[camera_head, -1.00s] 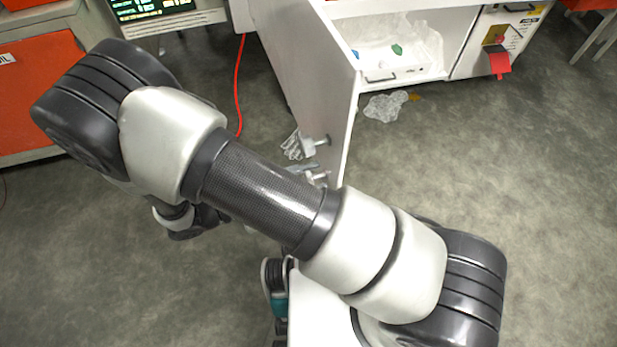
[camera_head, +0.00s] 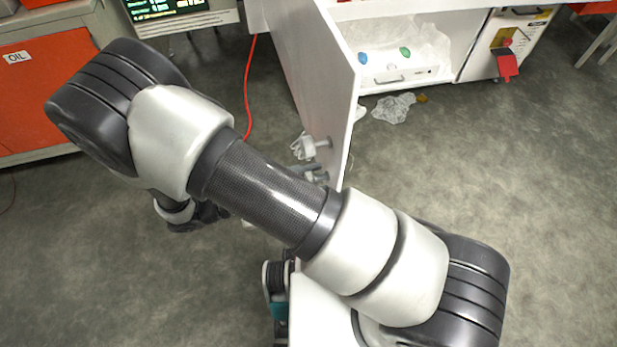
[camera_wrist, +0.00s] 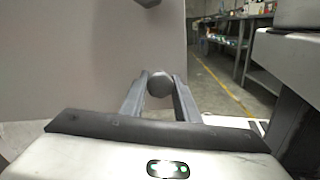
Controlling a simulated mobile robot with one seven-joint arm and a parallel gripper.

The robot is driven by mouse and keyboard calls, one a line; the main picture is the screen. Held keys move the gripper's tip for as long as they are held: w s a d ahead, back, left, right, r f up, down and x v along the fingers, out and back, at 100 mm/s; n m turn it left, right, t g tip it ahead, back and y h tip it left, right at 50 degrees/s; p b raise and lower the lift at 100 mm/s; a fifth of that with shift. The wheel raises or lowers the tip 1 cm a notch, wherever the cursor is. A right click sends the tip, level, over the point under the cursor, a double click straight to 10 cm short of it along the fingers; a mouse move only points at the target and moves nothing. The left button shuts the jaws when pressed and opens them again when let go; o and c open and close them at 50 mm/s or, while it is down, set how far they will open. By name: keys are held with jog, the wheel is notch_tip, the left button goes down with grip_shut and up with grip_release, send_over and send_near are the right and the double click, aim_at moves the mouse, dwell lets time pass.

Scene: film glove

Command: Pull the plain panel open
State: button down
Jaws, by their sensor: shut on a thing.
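The plain panel (camera_head: 318,75) is a white door standing well open from the white cabinet, its edge towards me. It also fills the left of the wrist view (camera_wrist: 90,60). Two pale knobs stick out from its outer face, an upper one (camera_head: 322,143) and a lower one. In the wrist view my gripper (camera_wrist: 160,92) is shut on the lower, round grey knob (camera_wrist: 160,83). In the head view my gripper (camera_head: 308,171) is small and partly hidden by my arm.
The open cabinet holds a white box (camera_head: 405,75) and crumpled clear film with blue and green pieces. Clear film (camera_head: 393,107) lies on the floor before it. A red cable (camera_head: 248,90) runs left of the panel. Orange drawers (camera_head: 40,110) stand left. Floor at right is clear.

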jog(key=c, duration=1.4)
grip_release()
jog(key=shift+f, duration=0.15)
jog(key=shift+o, duration=0.2)
jog(key=shift+a, duration=0.1)
jog(key=v, duration=1.7)
jog(key=shift+p, duration=0.45)
jog(key=shift+s+a, duration=0.1)
